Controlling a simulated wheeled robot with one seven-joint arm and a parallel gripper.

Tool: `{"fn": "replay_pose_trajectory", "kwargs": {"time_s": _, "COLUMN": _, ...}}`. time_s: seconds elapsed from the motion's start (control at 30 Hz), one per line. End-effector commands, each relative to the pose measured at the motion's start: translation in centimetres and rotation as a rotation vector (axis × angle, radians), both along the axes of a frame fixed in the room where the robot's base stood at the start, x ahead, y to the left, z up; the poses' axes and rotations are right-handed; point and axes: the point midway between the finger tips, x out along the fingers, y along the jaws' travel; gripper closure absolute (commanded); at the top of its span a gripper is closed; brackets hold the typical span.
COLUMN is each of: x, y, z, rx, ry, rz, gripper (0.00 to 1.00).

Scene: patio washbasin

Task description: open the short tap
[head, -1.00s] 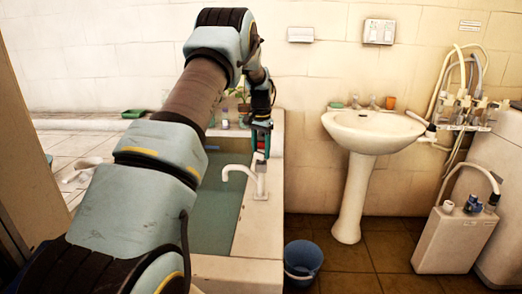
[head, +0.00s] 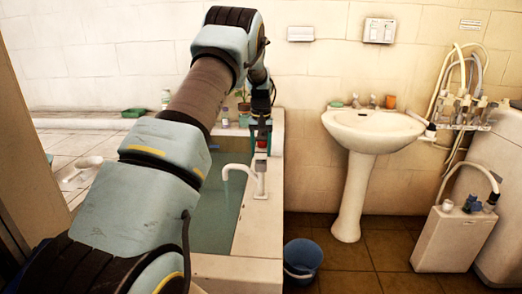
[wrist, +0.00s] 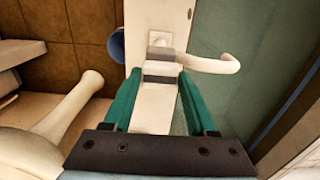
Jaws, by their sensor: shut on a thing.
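The short tap (head: 260,183) is white, with a low curved spout reaching left over a tiled trough. It stands on the trough's pale ledge and also shows in the wrist view (wrist: 212,64). My gripper (head: 262,138) is at the tap's top, from the far side. In the wrist view, its two teal fingers (wrist: 158,100) lie on either side of the tap's white lever (wrist: 155,105), which has a dark grey band, and are shut on it. I cannot tell whether water runs from the spout. My arm hides part of the trough.
A white pedestal washbasin (head: 372,130) stands to the right. A blue bucket (head: 302,258) is on the brown floor beside the ledge (head: 258,240). Small bottles (head: 243,112) stand behind my gripper. A white canister (head: 455,238) is farther right.

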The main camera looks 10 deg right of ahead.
Motion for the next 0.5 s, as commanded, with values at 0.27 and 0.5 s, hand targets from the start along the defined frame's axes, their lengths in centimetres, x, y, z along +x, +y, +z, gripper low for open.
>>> {"fn": "replay_pose_trajectory", "kwargs": {"time_s": 0.27, "x": 0.05, "y": -0.05, "z": 0.08, "rx": -0.001, "ry": -0.002, "rz": 0.008, "gripper": 0.98}}
{"fn": "replay_pose_trajectory", "kwargs": {"time_s": 0.5, "x": 0.04, "y": -0.04, "z": 0.07, "rx": -0.001, "ry": -0.002, "rz": 0.008, "gripper": 0.30}}
